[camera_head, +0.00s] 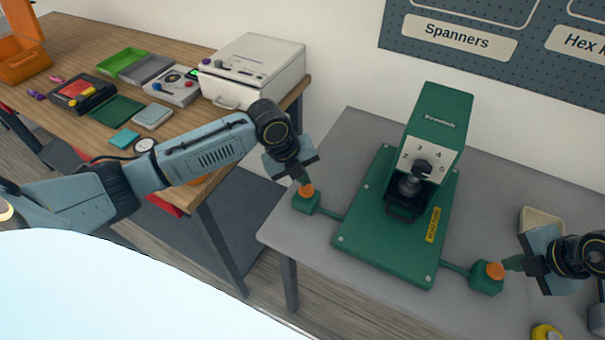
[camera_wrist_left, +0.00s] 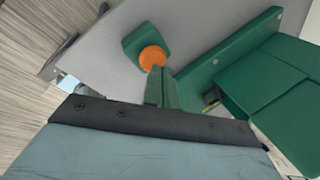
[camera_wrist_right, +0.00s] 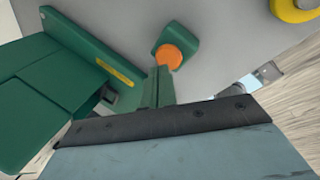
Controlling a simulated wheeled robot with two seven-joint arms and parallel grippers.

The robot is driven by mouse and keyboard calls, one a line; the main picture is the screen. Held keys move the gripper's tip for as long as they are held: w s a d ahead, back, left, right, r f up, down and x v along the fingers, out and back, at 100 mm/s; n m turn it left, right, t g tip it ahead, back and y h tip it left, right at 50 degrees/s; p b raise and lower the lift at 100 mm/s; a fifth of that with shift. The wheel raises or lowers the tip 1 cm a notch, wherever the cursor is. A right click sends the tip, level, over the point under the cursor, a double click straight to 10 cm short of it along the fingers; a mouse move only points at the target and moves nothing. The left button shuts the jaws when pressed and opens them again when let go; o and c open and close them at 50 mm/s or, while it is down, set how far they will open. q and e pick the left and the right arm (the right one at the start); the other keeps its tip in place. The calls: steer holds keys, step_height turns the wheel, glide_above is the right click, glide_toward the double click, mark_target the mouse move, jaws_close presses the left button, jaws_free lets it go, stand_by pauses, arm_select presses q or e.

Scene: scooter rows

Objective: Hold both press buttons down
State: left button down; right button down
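The green press (camera_head: 433,125) stands upright on its green baseplate (camera_head: 380,245) on the grey table, with a numbered dial on its front. The left press button (camera_head: 306,190) is orange on a green box; it also shows in the left wrist view (camera_wrist_left: 152,57). The right press button (camera_head: 495,270) is alike and shows in the right wrist view (camera_wrist_right: 169,56). My left gripper (camera_head: 304,180) has its green fingers together with tips at the left button. My right gripper (camera_head: 511,264) has its fingers together with tips at the right button. Whether either button is pushed down I cannot tell.
A cream tray (camera_head: 541,219) lies behind my right gripper. A yellow round object (camera_head: 546,332) lies near the front right. A wooden bench (camera_head: 200,187) with a white machine (camera_head: 255,70) stands at the left. A pegboard (camera_head: 500,60) hangs behind.

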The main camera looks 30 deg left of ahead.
mark_target(306, 190)
arm_select(q)
steer(key=shift+f, duration=1.45)
arm_select(e)
steer(key=shift+f, duration=1.7)
stand_by(1.6)
stand_by(1.8)
